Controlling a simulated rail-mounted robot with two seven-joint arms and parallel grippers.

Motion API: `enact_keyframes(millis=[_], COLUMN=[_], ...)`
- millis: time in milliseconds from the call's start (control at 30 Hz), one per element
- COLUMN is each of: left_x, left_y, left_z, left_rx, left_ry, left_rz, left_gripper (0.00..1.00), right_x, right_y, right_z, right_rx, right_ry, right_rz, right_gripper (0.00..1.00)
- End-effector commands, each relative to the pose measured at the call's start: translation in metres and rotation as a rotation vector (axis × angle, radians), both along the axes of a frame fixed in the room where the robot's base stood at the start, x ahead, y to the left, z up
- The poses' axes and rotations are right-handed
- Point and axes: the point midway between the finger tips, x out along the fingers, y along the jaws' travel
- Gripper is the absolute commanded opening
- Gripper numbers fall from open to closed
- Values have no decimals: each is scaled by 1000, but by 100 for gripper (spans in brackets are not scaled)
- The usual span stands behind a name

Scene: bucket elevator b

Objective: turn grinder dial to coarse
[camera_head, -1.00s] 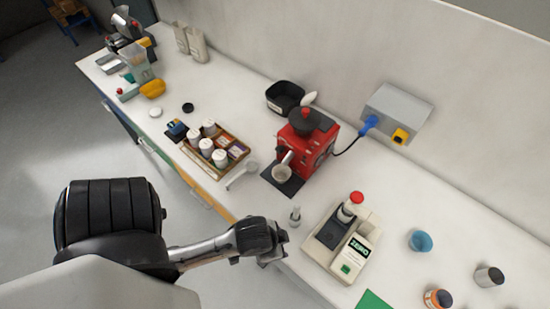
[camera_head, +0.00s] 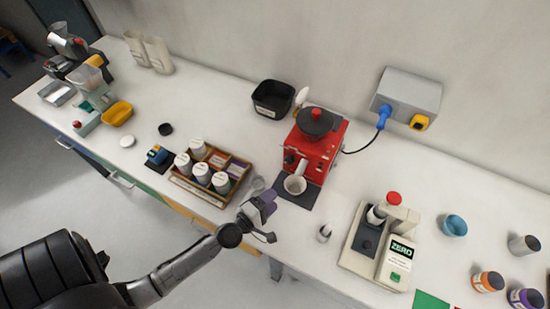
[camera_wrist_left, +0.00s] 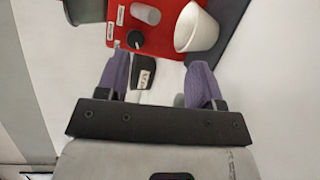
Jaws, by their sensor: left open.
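The red grinder (camera_head: 312,150) stands on the bench with a black hopper lid on top. In the left wrist view its red front (camera_wrist_left: 160,15) fills the top, with a round black dial (camera_wrist_left: 135,40) beside a pale cylindrical part. A white cup (camera_head: 296,184) sits at the grinder's front; it also shows in the left wrist view (camera_wrist_left: 196,28). My left gripper (camera_head: 262,204) is in front of and to the left of the grinder, apart from it. Its purple fingers (camera_wrist_left: 160,80) are spread with nothing between them. The dial's setting marks are too small to read. My right gripper is out of view.
A wooden tray (camera_head: 176,177) of white jars and packets lies left of my gripper. A scale (camera_head: 376,248) stands right of the grinder. A black bin (camera_head: 273,100) is behind it, and a blue plug's cable runs to a wall box (camera_head: 408,92).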

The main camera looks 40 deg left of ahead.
Motion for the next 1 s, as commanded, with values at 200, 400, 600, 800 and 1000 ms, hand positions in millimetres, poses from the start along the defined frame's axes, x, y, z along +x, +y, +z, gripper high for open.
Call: enact_keyframes(millis=[200, 400, 600, 800, 1000], left_x=[-1, 7, 38, 75, 106], left_y=[32, 36, 42, 48, 54], left_z=[14, 16, 17, 16, 16], left_rx=[-160, -222, -222, -222, -220], left_ry=[-91, -108, -108, -107, -108], left_rz=[206, 228, 226, 226, 225], left_gripper=[61, 61, 61, 61, 61], right_x=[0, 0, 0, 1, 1], right_y=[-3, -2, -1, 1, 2], right_z=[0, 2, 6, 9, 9], right_rx=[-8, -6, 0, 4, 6], right_ry=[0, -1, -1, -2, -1], right_rz=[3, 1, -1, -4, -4], right_gripper=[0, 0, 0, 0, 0])
